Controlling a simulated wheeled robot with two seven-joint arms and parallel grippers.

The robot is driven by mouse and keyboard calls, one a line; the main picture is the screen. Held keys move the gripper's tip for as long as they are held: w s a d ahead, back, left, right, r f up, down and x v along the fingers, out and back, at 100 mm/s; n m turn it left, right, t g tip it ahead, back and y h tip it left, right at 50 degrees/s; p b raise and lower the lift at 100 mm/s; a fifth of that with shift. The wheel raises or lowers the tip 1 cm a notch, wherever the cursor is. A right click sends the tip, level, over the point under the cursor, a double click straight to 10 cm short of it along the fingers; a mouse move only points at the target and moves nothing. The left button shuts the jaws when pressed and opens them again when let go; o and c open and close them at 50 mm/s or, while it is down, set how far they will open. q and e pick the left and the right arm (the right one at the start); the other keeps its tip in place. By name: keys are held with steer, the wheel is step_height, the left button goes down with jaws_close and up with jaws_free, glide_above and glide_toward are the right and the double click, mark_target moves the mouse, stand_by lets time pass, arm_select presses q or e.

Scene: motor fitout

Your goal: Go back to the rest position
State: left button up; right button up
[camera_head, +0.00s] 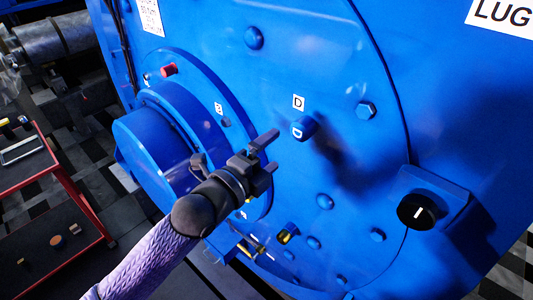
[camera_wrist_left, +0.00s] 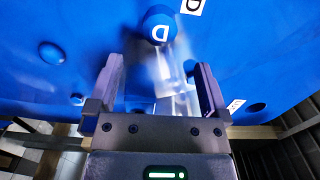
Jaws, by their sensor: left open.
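My left gripper (camera_head: 268,153) is in front of the large blue motor housing (camera_head: 330,60), its two fingers apart and nothing between them. In the left wrist view the gripper (camera_wrist_left: 160,85) also shows open and empty. A blue cap marked D (camera_head: 304,128) sits on the housing just beyond the fingertips, below a white D label (camera_head: 298,102). In the wrist view the D cap (camera_wrist_left: 158,25) is beyond the open jaws, apart from them. My right gripper is not in view.
A black knob (camera_head: 417,211) on a blue block sticks out at right. A red cap (camera_head: 168,70) and several bolts stud the housing. A blue cylinder (camera_head: 150,150) protrudes behind my left arm. A red-framed cart (camera_head: 75,190) with small parts stands at far left.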

arm_select(q)
steer(key=shift+s+a, duration=0.3)
steer(key=shift+s, duration=0.2)
steer(key=a+f+n+g+y+b, duration=0.1)
steer(key=a+f+n+y+b, duration=0.25)
steer(key=f, duration=0.75)
steer(key=a+f+n+g+y+b, duration=0.1)
steer(key=a+f+n+y+b, duration=0.3)
steer(key=f, duration=0.8)
steer(key=s+a+f+n+g+b, duration=0.1)
steer(key=s+f+n+g, duration=0.2)
steer(key=f, duration=0.5)
steer(key=s+a+f+n, duration=0.2)
steer(key=s+f+n, duration=0.15)
steer(key=f, duration=0.45)
steer(key=s+a+f+n+g+y+b, duration=0.2)
steer(key=s+f+n+g+b, duration=0.15)
steer(key=s+f, duration=0.95)
steer(key=s+f+n+g+b, duration=0.1)
steer(key=s+f, duration=0.3)
steer(key=s, duration=0.6)
steer(key=s+a+f+n+g+y+b, duration=0.1)
steer(key=s+f+n+g, duration=0.3)
steer(key=s, duration=0.6)
steer(key=shift+s+f+g+b, duration=0.25)
steer(key=shift+f+g+b, duration=0.15)
steer(key=shift+f, duration=0.15)
